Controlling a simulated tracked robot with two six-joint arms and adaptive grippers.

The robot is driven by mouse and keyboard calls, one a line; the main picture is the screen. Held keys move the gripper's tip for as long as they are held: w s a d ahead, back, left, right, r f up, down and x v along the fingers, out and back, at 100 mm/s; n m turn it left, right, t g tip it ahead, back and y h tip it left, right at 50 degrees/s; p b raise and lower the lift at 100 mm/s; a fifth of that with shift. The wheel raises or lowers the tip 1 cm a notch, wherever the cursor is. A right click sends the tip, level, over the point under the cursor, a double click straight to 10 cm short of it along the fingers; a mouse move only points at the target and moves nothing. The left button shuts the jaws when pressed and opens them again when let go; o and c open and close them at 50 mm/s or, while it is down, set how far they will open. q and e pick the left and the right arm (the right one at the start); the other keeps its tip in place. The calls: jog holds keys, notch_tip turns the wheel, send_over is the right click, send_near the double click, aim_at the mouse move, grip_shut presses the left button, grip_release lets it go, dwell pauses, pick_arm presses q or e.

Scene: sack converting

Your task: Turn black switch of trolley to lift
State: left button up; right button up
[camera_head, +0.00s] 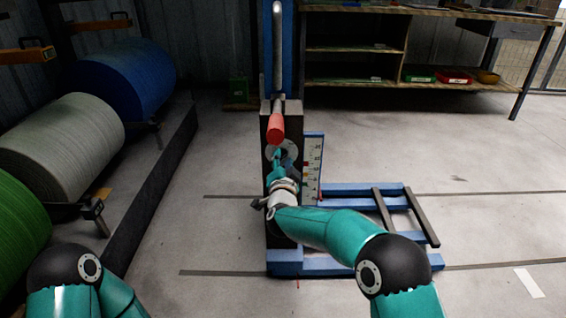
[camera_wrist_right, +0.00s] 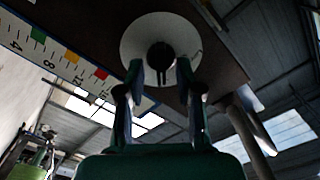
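The trolley (camera_head: 283,262) stands ahead with a blue base and a dark upright box. On the box's face is a pale round plate (camera_head: 292,148). In the right wrist view the plate (camera_wrist_right: 187,37) carries the black switch (camera_wrist_right: 160,55) at its middle. My right gripper (camera_wrist_right: 163,76) is open, its two fingers apart on either side of the switch with gaps showing. In the head view my right gripper (camera_head: 276,158) is in front of the plate and hides the switch. Only part of my left arm shows at lower left; its gripper is out of view.
A red-ended handle (camera_head: 275,128) hangs just above the plate. A scale board (camera_head: 313,168) stands beside the box. Large blue, white and green rolls (camera_head: 62,138) lie on the left. A workbench (camera_head: 430,10) is at the back. The floor to the right is mostly clear.

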jog(key=shift+w, duration=0.3)
grip_shut()
